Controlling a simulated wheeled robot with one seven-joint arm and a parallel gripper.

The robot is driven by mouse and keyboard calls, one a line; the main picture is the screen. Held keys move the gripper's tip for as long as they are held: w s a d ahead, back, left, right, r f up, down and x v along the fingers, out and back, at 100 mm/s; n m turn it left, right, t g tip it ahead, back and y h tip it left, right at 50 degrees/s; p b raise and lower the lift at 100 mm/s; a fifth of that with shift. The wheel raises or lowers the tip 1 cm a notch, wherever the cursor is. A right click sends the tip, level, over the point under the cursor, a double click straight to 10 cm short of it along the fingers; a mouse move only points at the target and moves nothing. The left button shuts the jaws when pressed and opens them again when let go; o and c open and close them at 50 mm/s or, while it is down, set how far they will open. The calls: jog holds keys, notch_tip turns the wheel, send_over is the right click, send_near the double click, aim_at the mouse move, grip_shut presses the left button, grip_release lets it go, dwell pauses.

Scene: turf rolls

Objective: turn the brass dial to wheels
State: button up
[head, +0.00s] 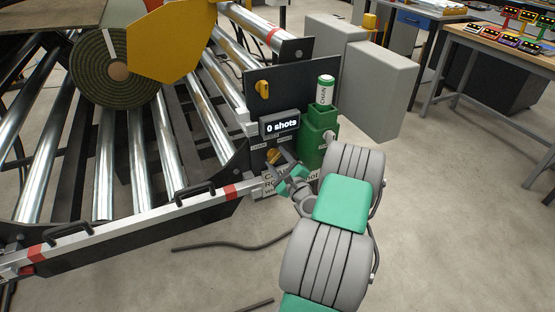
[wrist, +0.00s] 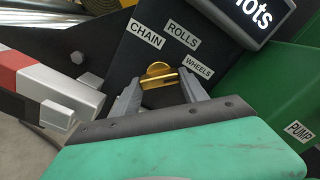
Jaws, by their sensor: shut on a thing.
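The brass dial (wrist: 160,76) sits on a dark panel, with the labels CHAIN (wrist: 146,34), ROLLS (wrist: 182,35) and WHEELS (wrist: 199,66) set around it from left to right. My gripper (wrist: 158,88) is shut on the dial, one finger on each side of it. The dial's grip bar lies roughly level across the wrist view, its right end below the WHEELS label. In the head view, the dial (head: 273,156) shows small and partly hidden behind my gripper (head: 279,162).
A display reading "0 shots" (head: 282,126) is above the dial. A green pump body (head: 316,138) stands just right of it, with a CHAIN canister (head: 325,90) on top. A red-and-white rail (head: 205,198) and metal rollers (head: 165,150) lie left.

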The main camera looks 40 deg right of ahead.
jog(key=o, duration=1.4)
jog(key=shift+s, duration=0.1)
jog(key=v, duration=0.7)
jog(key=shift+s+a+b, duration=0.15)
jog(key=shift+s+b, duration=0.15)
jog(key=shift+s, duration=0.05)
